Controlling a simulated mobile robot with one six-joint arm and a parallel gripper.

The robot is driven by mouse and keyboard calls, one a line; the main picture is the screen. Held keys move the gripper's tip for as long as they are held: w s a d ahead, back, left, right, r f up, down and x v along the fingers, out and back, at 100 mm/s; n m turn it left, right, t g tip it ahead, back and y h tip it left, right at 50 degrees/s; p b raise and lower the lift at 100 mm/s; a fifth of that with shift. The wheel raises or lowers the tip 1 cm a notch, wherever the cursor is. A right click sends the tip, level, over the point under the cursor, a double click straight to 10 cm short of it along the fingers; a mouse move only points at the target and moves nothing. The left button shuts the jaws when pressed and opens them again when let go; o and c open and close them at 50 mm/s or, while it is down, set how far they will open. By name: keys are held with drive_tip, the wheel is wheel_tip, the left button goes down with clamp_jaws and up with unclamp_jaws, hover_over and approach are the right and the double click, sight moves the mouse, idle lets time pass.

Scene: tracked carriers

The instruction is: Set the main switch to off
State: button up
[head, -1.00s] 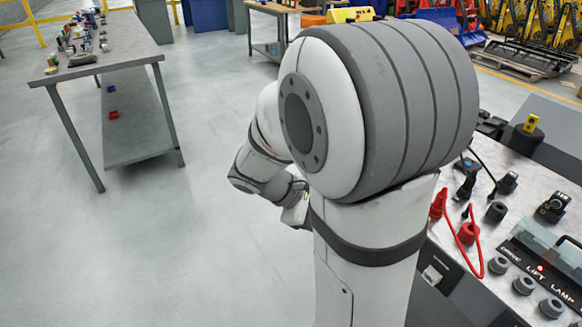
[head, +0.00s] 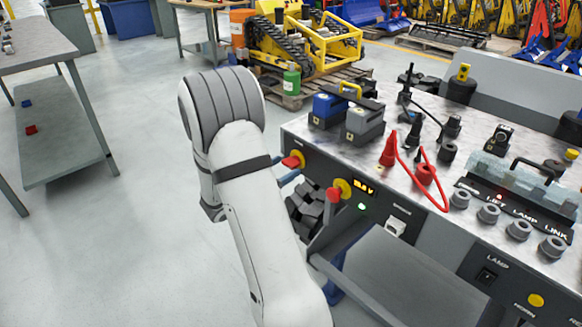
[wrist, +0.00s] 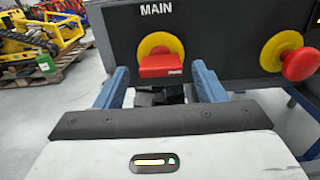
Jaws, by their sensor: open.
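The main switch (wrist: 161,66) is a red handle on a yellow round plate, under the word MAIN on a dark panel. Its handle lies roughly level in the wrist view. It also shows in the head view (head: 292,161) on the panel's left part. My gripper (wrist: 160,74) is open, with one blue finger on each side of the switch in the wrist view. The fingers look apart from the handle; whether their tips reach its depth I cannot tell.
A red mushroom button (wrist: 301,64) on a yellow plate sits right of the switch. A lit display (head: 364,186) and a green light are beyond it. Blue and grey boxes (head: 364,124), plugs and a red cable stand on the console top.

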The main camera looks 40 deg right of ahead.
drive_tip(key=shift+w+d, duration=0.1)
drive_tip(key=shift+d, duration=1.05)
